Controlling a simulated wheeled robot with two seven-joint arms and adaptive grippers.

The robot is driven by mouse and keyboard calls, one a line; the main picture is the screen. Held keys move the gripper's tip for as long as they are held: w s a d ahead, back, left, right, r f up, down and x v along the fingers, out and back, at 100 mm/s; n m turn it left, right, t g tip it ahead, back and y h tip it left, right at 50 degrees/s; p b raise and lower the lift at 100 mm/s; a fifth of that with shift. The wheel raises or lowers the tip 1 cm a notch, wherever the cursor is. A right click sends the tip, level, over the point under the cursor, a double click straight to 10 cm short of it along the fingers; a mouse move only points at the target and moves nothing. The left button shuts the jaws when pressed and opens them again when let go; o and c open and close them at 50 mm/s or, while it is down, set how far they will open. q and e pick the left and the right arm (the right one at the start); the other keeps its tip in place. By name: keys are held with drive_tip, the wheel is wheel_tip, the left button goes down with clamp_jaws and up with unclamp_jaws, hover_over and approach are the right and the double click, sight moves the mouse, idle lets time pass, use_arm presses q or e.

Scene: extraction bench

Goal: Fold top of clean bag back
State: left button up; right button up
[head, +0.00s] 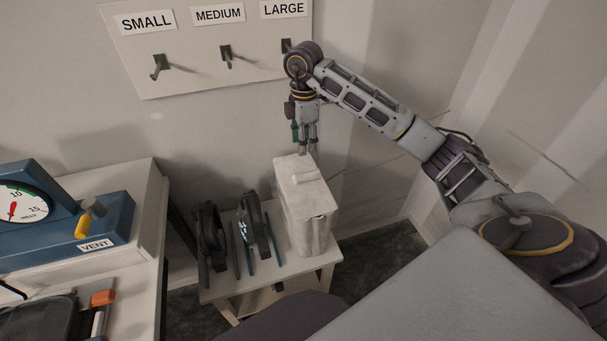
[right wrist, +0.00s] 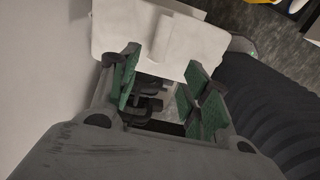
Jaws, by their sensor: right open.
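The clean bag (head: 307,211) is a white, boxy, upright bag on the right part of a small low table. Its pale top (head: 300,170) looks flat, with a small raised strip on it. My right gripper (head: 306,150) points down just above the bag's far edge, close to the wall. In the right wrist view the gripper's green-padded fingers (right wrist: 160,92) are apart, with the white bag top (right wrist: 160,38) beyond them. I cannot tell whether the fingers touch the bag. My left gripper is not in view.
Two dark tools (head: 208,240) stand left of the bag on the small table (head: 325,262). A wall board (head: 190,82) has pegs labelled SMALL, MEDIUM and LARGE. A blue VENT unit (head: 60,240) with a gauge sits on the left bench. Floor shows right of the table.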

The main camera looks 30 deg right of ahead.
sight(304, 175)
drive_tip(key=shift+f, duration=0.1)
drive_tip(key=shift+f+p, duration=0.75)
drive_tip(key=shift+f, duration=6.05)
clamp_jaws()
